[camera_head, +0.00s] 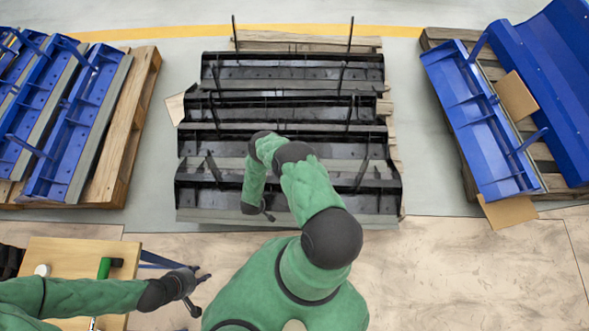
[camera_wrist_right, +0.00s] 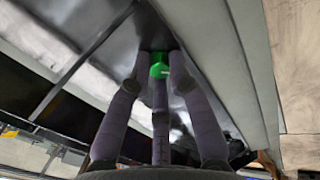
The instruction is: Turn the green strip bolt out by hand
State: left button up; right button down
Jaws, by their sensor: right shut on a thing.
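The green strip bolt (camera_wrist_right: 159,68) shows in the right wrist view as a bright green head against the grey metal of a dark carrier (camera_head: 285,112). My right gripper (camera_wrist_right: 160,76) has its grey fingers closed around the bolt head. In the head view my right gripper (camera_head: 263,212) is at the front edge of the carrier stack, and the bolt cannot be made out there. My left gripper (camera_head: 200,290) is at the lower left beside the wooden table, with its fingers spread and nothing between them.
The wooden table (camera_head: 65,256) at the lower left carries a tool with a green handle and black end (camera_head: 108,266) and a white round item (camera_head: 42,270). Blue carriers stand on pallets at left (camera_head: 138,115) and right (camera_head: 545,160). The floor at lower right is clear.

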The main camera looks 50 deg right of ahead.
jog(key=n, duration=0.5)
dwell(0.3)
jog(key=n, duration=0.4)
jog(key=shift+n, duration=0.3)
jog(key=c, duration=1.3)
grip_release()
